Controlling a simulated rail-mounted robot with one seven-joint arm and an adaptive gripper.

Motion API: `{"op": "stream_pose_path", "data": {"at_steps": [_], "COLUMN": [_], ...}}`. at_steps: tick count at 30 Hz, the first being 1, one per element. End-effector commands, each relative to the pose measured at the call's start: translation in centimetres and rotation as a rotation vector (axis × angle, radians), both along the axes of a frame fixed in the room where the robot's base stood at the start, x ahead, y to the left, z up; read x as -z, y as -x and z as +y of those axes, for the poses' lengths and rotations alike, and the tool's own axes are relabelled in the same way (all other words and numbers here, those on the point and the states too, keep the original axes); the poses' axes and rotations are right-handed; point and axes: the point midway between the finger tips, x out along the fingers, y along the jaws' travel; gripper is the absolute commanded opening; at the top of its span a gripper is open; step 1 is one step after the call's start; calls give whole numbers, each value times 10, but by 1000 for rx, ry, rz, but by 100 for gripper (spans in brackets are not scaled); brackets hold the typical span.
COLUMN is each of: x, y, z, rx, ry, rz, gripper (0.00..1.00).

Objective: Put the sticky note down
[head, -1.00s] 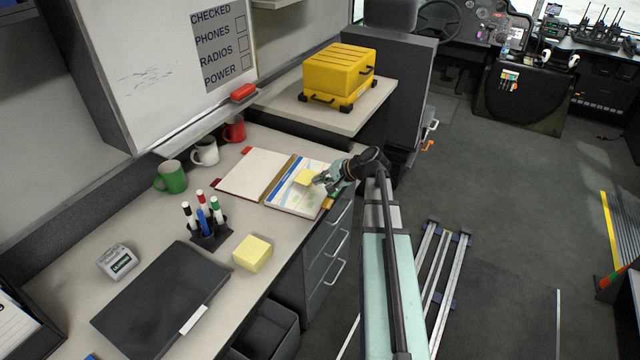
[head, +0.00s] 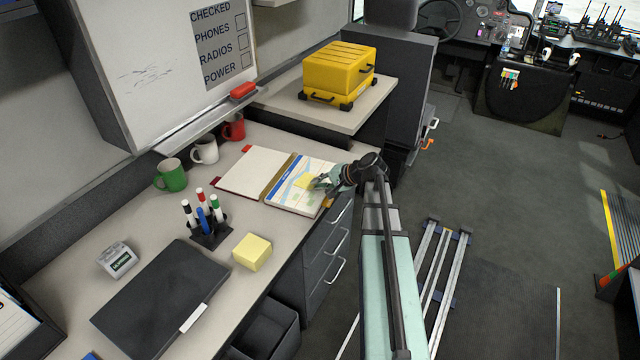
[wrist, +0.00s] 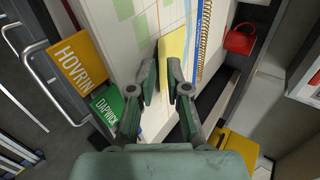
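The yellow sticky note (head: 304,182) lies on the right page of the open map book (head: 283,210) on the desk. In the wrist view the note (wrist: 172,45) shows as a yellow strip on the page, partly hidden behind the right finger. My gripper (head: 319,183) is low over the same page, at the right end of the note. In the wrist view my gripper (wrist: 166,88) has its two fingers apart, with a narrow gap between them. The note shows beyond this gap, and no finger visibly pinches it.
A yellow note block (head: 252,252), pen holder (head: 210,236) and black folder (head: 160,300) lie nearer on the desk. Green (head: 170,175), white (head: 205,151) and red (head: 234,128) mugs stand along the back. Orange (wrist: 77,63) and green (wrist: 108,106) tabs stick out from the book.

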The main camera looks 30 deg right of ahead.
Motion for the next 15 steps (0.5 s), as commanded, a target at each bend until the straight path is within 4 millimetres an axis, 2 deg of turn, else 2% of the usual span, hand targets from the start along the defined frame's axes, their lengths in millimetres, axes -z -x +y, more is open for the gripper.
{"op": "stream_pose_path", "data": {"at_steps": [4,8,11,15], "x": [-1,-9,-14,-29], "y": [0,0,10,27], "z": [0,0,-6,-17], "rx": [0,-1,2,3], "ry": [1,1,2,2], "rz": [1,0,-1,-1], "gripper": [17,17,17,17]}}
